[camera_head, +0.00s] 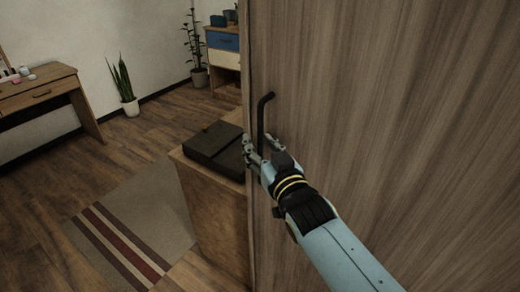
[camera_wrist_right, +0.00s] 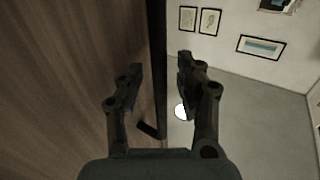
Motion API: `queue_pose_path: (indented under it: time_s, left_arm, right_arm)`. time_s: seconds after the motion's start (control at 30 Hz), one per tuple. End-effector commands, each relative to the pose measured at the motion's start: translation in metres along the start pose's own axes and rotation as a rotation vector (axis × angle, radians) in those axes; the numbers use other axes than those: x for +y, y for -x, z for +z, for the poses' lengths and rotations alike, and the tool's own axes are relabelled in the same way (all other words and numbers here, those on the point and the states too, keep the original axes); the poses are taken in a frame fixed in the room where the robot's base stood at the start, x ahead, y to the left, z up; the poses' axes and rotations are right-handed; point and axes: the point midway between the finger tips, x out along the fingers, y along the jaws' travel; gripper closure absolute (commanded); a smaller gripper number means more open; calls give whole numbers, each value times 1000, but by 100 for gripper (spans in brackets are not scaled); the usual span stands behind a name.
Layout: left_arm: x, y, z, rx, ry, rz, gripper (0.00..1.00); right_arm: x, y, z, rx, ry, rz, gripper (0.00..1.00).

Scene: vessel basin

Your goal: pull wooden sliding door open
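The wooden sliding door (camera_head: 390,90) is a tall brown panel filling the right half of the head view. Its black bar handle (camera_head: 261,118) stands upright near the door's left edge. My right gripper (camera_head: 262,148) is at the handle's lower part, with its fingers on either side of the bar. In the right wrist view the door (camera_wrist_right: 60,85) is on the left, and the dark handle (camera_wrist_right: 159,75) runs between the two spread fingers (camera_wrist_right: 160,75). Gaps show between fingers and bar, so the gripper looks open. My left gripper is in neither view.
A wooden cabinet (camera_head: 215,215) with a dark case (camera_head: 218,148) on top stands just left of the door edge. Farther left are a striped rug (camera_head: 150,215), a desk (camera_head: 45,90) and a potted plant (camera_head: 126,88). Wooden floor is open between them.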

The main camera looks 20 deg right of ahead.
Motion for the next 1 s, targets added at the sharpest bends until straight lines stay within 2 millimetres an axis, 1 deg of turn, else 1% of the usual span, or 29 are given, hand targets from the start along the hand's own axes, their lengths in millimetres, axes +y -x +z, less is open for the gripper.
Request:
queue_pose_path:
  time_s: [0.2, 0.27, 0.4, 0.5, 1.0]
  left_arm:
    - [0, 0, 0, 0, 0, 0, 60]
    - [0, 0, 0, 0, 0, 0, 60]
    - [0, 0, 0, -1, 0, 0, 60]
    - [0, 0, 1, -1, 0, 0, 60]
    - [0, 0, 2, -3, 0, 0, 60]
  right_arm:
    - [0, 0, 0, -1, 0, 0, 64]
    - [0, 0, 0, -1, 0, 0, 70]
    - [0, 0, 0, -1, 0, 0, 89]
    - [0, 0, 0, -1, 0, 0, 100]
    - [0, 0, 1, -3, 0, 0, 100]
